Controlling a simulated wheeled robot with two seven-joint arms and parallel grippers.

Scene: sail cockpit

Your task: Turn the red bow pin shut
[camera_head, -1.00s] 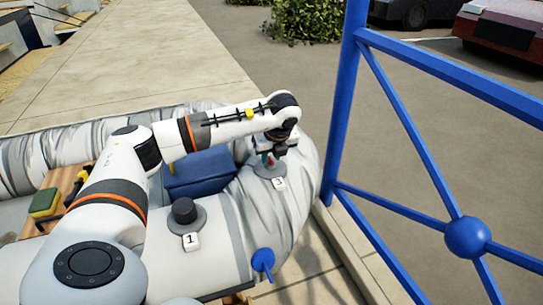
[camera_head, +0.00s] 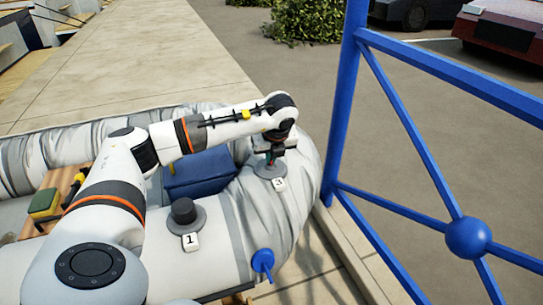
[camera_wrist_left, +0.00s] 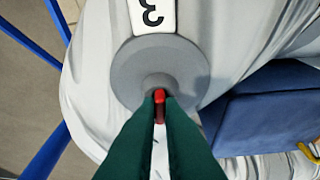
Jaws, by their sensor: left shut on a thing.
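The red bow pin (camera_wrist_left: 159,105) stands on a round grey base (camera_wrist_left: 130,72) on the bow of the inflatable boat. A white tag marked 3 (camera_wrist_left: 153,15) lies beside the base; it also shows in the head view (camera_head: 279,183). My left gripper (camera_wrist_left: 160,98) comes down over the base with its dark green fingers closed on the red pin, one on each side. In the head view the left gripper (camera_head: 272,158) is above the base, and the pin is mostly hidden by it. My right gripper is not in view.
A black knob by tag 1 (camera_head: 183,210) stands on the near tube. A blue box (camera_head: 199,172) sits inside the boat, left of the gripper. A blue valve-like part (camera_head: 263,262) is on the tube's outer side. Blue railing (camera_head: 345,100) stands close on the right.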

